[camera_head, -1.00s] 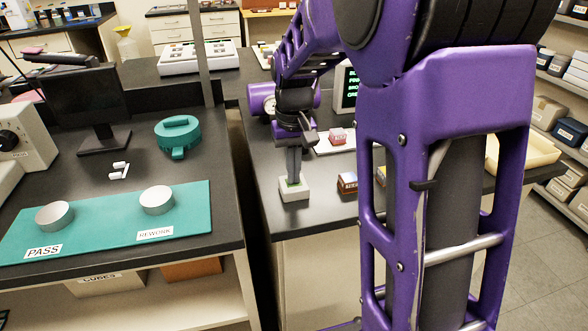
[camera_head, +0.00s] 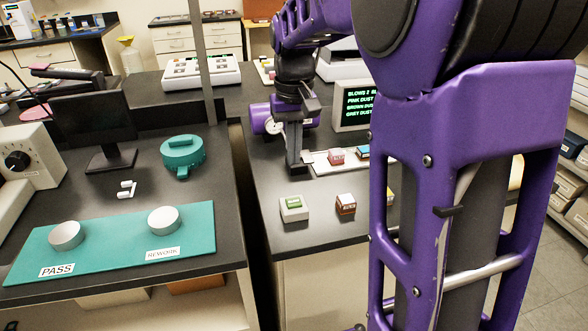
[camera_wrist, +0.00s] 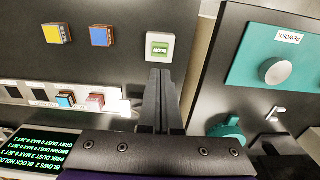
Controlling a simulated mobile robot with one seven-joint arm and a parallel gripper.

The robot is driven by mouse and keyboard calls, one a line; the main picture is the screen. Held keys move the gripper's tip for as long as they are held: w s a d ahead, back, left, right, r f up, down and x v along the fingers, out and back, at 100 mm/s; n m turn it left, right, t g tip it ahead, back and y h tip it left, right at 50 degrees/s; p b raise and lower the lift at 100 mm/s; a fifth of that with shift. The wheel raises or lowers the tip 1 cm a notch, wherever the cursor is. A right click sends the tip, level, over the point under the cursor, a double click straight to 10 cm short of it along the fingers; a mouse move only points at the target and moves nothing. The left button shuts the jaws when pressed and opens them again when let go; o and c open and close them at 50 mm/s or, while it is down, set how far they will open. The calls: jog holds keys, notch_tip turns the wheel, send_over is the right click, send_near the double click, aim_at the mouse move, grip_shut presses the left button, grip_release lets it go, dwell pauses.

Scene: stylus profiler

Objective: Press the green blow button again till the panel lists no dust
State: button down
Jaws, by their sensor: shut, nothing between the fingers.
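The green blow button (camera_head: 293,204) sits on a small white box (camera_head: 294,215) near the front edge of the right bench. The green button face, marked BLOW, also shows in the wrist view (camera_wrist: 160,47). My gripper (camera_head: 297,168) is shut and empty, pointing down behind the button and apart from it. Its fingertips (camera_wrist: 163,73) show just below the button in the wrist view. The panel (camera_head: 356,104) has green text reading BLOWS 2 and lists pink, brown and grey dust; its right part is hidden by my arm. The panel text also shows in the wrist view (camera_wrist: 42,150), with figures too small to read surely.
A pink block (camera_head: 336,156) and a blue-teal block (camera_head: 362,152) sit on a pale slotted holder (camera_head: 322,167). A brown block (camera_head: 346,204) stands right of the button. The left bench holds a teal mat (camera_head: 110,245) with two round dishes. A gap separates the benches.

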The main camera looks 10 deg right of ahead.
notch_tip(320, 180, up, 2)
jog(key=shift+r, duration=0.2)
dwell(0.5)
